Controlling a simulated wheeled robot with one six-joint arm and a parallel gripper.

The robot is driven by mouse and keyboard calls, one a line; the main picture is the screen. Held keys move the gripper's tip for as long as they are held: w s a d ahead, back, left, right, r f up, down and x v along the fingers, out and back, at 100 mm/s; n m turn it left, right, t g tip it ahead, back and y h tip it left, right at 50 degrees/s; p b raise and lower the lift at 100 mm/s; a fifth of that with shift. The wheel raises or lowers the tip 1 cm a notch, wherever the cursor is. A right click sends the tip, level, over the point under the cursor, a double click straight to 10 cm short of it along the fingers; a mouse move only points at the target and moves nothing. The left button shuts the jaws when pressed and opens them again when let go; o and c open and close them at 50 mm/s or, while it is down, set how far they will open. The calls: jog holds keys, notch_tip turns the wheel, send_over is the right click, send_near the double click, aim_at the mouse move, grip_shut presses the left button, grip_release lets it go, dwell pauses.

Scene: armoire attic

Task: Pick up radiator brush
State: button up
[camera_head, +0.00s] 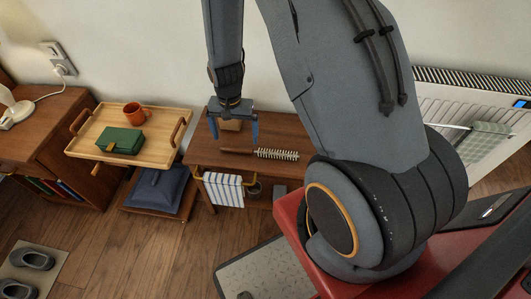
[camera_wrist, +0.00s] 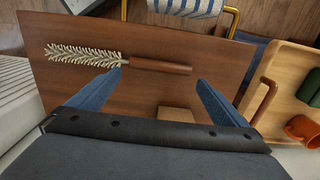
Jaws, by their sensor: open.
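The radiator brush (camera_head: 276,154) lies flat on a small brown wooden table (camera_head: 205,152). It has pale bristles and a brown wooden handle. In the wrist view the brush's bristles (camera_wrist: 80,55) point left and its handle (camera_wrist: 160,65) lies just beyond my fingertips, toward the middle. My gripper (camera_head: 233,130) is above the table, its two blue fingers apart with nothing between them. In the wrist view my gripper (camera_wrist: 163,80) is open, and the handle crosses the space just ahead of the fingers. I cannot tell its exact height above the brush.
A small tan block (camera_head: 230,125) sits on the table behind my gripper. A striped towel (camera_head: 223,189) hangs on the front rail. A wooden tray (camera_head: 95,150) with a green case (camera_head: 120,141) and an orange mug (camera_head: 133,109) stands left. A white radiator (camera_head: 455,110) is right.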

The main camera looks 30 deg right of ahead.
jog(key=shift+s+a+f, duration=0.1)
jog(key=shift+f, duration=2.6)
jog(key=shift+c, duration=0.2)
jog(key=c, duration=1)
jog(key=shift+r, duration=0.1)
